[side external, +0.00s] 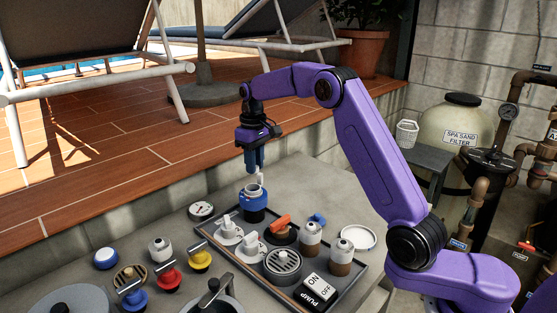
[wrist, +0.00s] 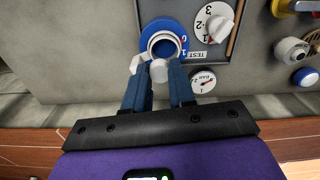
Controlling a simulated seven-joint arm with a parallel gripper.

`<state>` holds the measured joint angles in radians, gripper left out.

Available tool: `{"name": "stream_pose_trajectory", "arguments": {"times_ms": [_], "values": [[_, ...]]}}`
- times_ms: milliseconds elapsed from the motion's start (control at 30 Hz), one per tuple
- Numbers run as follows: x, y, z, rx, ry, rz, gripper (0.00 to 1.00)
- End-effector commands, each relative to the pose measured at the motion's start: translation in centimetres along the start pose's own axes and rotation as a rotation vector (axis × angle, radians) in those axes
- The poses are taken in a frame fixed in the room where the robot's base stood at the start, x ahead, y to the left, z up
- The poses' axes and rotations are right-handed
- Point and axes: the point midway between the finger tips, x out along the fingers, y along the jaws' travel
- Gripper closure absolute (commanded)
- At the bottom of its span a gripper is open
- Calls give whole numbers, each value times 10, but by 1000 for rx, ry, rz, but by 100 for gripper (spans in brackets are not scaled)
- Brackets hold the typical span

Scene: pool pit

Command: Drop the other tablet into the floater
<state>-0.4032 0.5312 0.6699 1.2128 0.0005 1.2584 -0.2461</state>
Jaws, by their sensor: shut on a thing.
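The floater (side external: 253,203) is a blue ring with a white open cup, standing upright at the back left corner of the dark panel. In the wrist view the floater (wrist: 148,42) lies just beyond my fingertips, its round mouth facing the camera. My gripper (wrist: 159,68) is shut on a white tablet (wrist: 158,72), held at the near edge of the floater's mouth. A white piece (wrist: 136,62) shows beside the left fingertip; I cannot tell what it is. In the side view my gripper (side external: 259,172) points down just above the floater. The cup's inside is too dark to read.
The panel (side external: 207,233) carries several white and orange knobs, a drain grate (side external: 283,262) and a pump switch (side external: 315,291). A gauge (side external: 201,210) sits left of the floater. Coloured valves (side external: 168,276) stand at the front left. A low wall edges the wooden deck (side external: 110,165) behind.

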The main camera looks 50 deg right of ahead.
Motion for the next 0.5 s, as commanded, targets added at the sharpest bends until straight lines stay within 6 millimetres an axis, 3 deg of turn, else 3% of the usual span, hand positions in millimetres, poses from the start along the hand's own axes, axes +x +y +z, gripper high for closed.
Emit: {"name": "stream_pose_trajectory", "arguments": {"times_ms": [500], "values": [[27,-6,-5,-18,-2,0,100]]}}
